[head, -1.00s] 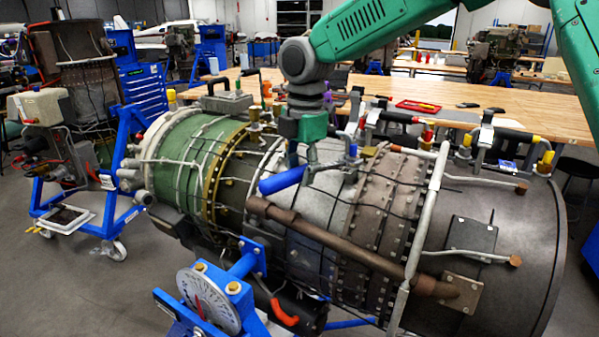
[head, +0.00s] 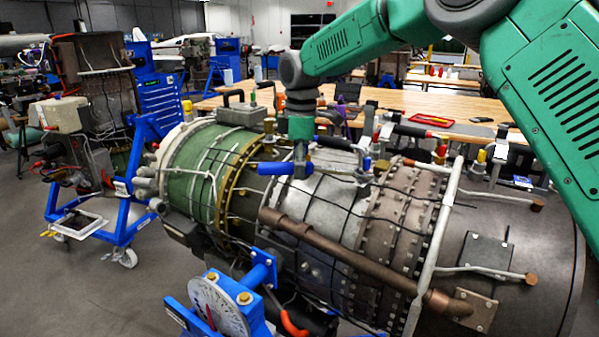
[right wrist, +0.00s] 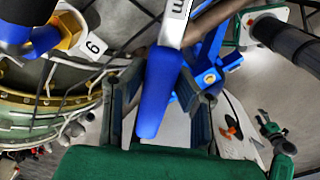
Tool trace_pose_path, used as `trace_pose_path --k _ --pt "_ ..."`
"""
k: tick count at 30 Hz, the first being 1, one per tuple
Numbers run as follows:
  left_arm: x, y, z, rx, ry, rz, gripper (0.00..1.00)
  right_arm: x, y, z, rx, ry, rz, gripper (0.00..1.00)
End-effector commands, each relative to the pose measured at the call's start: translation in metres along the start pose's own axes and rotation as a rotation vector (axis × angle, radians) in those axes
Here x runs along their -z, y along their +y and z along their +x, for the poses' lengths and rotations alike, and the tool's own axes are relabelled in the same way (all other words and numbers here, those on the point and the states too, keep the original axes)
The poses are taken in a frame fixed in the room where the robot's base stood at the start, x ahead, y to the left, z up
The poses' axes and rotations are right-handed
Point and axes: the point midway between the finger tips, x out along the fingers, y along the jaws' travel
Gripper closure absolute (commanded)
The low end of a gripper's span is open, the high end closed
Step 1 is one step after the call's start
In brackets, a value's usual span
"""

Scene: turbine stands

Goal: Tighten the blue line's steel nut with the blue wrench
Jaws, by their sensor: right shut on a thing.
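My right gripper (head: 301,158) is above the engine's grey middle section in the head view. It is shut on the blue wrench (head: 276,168), whose blue handle sticks out to the left. In the right wrist view the blue handle of the wrench (right wrist: 155,95) lies between the fingers (right wrist: 160,110), with its steel shank running off the top. A blue pipe end with a brass-coloured hex nut (right wrist: 70,30) is at upper left there. I cannot tell which fitting is the blue line's steel nut. A small green-and-black claw (right wrist: 274,135) at lower right looks like my left gripper; its jaws are unclear.
The engine (head: 330,230) fills the middle, with pipes, a grey upright tube (head: 432,230) and several capped fittings along its top. A wooden bench (head: 405,105) stands behind. Open floor lies at left.

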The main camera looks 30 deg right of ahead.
Motion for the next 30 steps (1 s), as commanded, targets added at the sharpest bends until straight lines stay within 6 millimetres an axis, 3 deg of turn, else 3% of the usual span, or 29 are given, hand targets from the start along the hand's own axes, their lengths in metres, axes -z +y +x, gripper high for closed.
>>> trace_pose_path --k 1,4,14,30 --pt "0.0 0.0 0.001 0.0 0.0 0.0 0.6 -0.002 0.003 0.008 0.011 -0.009 0.033 1.0" --pt "0.0 0.0 0.001 0.0 0.0 0.0 0.6 -0.003 0.012 0.008 0.008 -0.011 0.093 1.0" --pt "0.0 0.0 0.001 0.0 0.0 0.0 0.6 -0.004 0.01 0.007 0.012 -0.01 0.088 1.0" --pt "0.0 0.0 0.0 0.0 0.0 0.0 0.6 -0.004 0.01 -0.016 -0.002 -0.006 0.086 1.0"
